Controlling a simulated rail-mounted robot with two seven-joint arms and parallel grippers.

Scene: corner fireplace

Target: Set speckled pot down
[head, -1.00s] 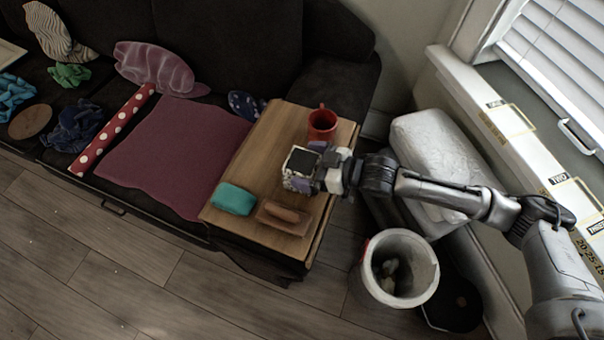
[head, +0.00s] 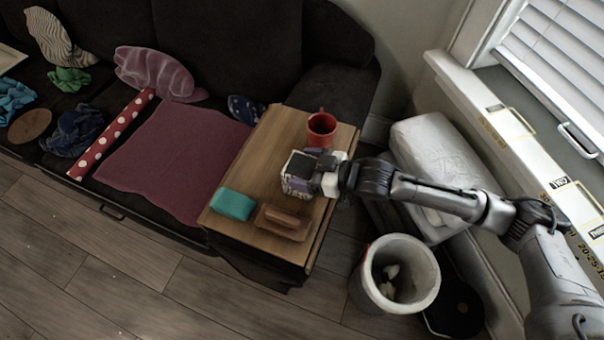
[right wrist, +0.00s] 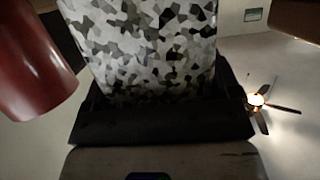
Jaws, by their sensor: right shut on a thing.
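The speckled pot (head: 297,174) is square, white, grey and black, with a dark top. In the right wrist view the pot's speckled wall (right wrist: 145,45) fills the top middle, above the dark gripper parts (right wrist: 160,120). Its base is hidden there. My left gripper is not in view.
A red mug (head: 321,127) stands just behind the pot and shows in the right wrist view (right wrist: 30,60). A teal block (head: 233,204) and a brown dish (head: 283,223) sit in front. A white bin (head: 398,270) stands on the floor at right. The board's left part is clear.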

